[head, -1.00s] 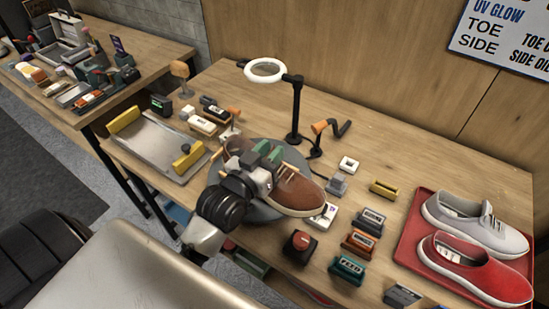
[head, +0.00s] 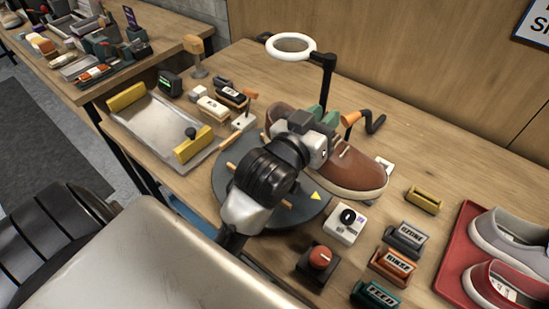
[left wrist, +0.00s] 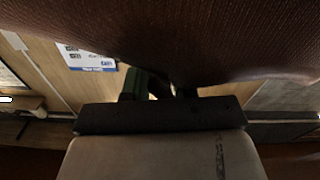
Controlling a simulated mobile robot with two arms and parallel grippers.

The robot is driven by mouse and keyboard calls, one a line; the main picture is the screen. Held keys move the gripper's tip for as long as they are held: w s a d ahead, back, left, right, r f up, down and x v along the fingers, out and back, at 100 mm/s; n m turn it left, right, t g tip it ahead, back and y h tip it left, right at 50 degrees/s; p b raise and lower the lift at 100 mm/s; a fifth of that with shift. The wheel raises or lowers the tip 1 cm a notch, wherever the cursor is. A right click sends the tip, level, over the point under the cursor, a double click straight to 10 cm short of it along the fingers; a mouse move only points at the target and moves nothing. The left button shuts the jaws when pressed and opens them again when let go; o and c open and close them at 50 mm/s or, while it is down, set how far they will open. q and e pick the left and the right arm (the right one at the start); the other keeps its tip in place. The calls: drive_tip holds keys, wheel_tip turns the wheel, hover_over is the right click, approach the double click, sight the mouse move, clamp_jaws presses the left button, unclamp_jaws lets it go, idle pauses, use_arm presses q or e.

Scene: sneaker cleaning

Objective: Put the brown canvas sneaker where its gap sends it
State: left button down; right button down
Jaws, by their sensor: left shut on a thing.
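The brown sneaker (head: 357,172) has a pale sole and points its toe to the lower right. My left gripper (head: 321,118) is shut on it at the upper opening; the hand covers part of its middle. The shoe is over the far right side of the round dark turntable (head: 222,184); I cannot tell how high it is held. In the left wrist view, brown material (left wrist: 160,35) of the sneaker fills the top. The gap is not clearly visible. My right gripper is not in view.
A ring lamp (head: 291,46) and an orange-handled crank (head: 362,121) stand behind. A metal tray with yellow blocks (head: 150,125) is left. A red tray (head: 455,252) holds a grey and a red shoe. Labelled blocks (head: 405,239) and a red-knobbed box (head: 319,260) stand in front.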

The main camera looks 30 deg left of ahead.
sight(266, 127)
use_arm(q)
drive_tip(key=a+f, duration=0.2)
drive_tip(key=a, duration=0.1)
drive_tip(key=a+f, duration=0.2)
drive_tip(key=a, duration=0.2)
drive_tip(key=a+f, duration=0.2)
drive_tip(key=a, duration=0.2)
drive_tip(key=shift+s+f, duration=0.15)
drive_tip(key=shift+a+f, duration=0.1)
drive_tip(key=shift+f, duration=2)
drive_tip(key=c, duration=0.9)
unclamp_jaws()
drive_tip(key=shift+s, duration=0.1)
drive_tip(key=s+b, duration=0.1)
drive_tip(key=s, duration=1)
drive_tip(key=shift+s+a+b, duration=0.4)
